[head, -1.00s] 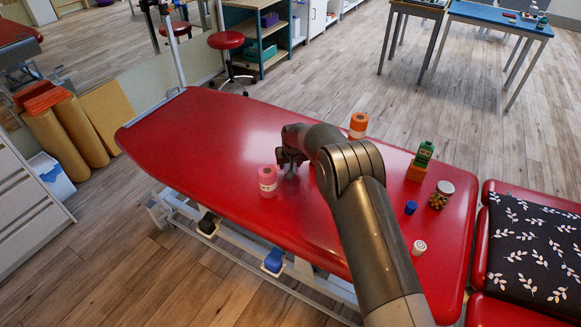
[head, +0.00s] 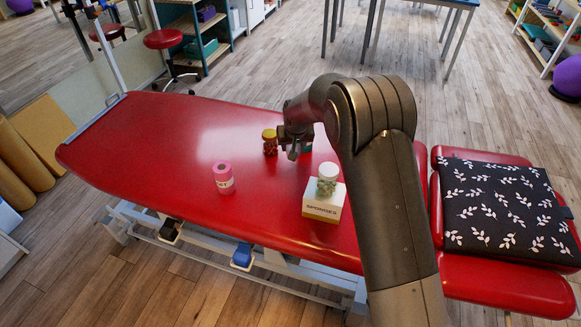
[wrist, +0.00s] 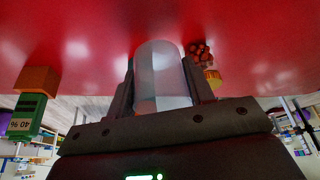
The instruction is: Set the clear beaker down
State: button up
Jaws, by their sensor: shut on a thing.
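My gripper (head: 292,150) is over the red treatment bed (head: 165,130), toward its far side. In the wrist view, the clear beaker (wrist: 162,75) is between the two fingers, and they are shut on it. In the head view the beaker is hardly visible behind the dark fingers. I cannot tell whether its base touches the bed. A jar with a yellow lid and reddish contents (head: 269,142) stands just left of my gripper; it also shows close by the beaker in the wrist view (wrist: 202,52).
A pink roll (head: 223,178) stands nearer on the bed. A white sponges box (head: 323,205) carries a white-lidded jar (head: 327,182). The wrist view shows a green bottle (wrist: 27,115) by an orange block (wrist: 37,80). The bed's left part is clear. A patterned cushion (head: 500,210) lies right.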

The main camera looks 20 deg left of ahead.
jog(key=shift+s+d+f+m, duration=0.1)
jog(key=shift+d+f+m, duration=0.3)
jog(key=shift+d+f, duration=0.6)
send_over(299, 172)
jog(key=s, duration=0.1)
jog(key=f, duration=0.4)
jog(key=shift+s+d, duration=0.2)
jog(key=shift+f, duration=2.05)
jog(key=shift+f, duration=0.2)
jog(key=o, duration=1)
jog(key=v, duration=1.2)
jog(key=shift+s+a+r, duration=0.1)
jog(key=shift+r, duration=0.05)
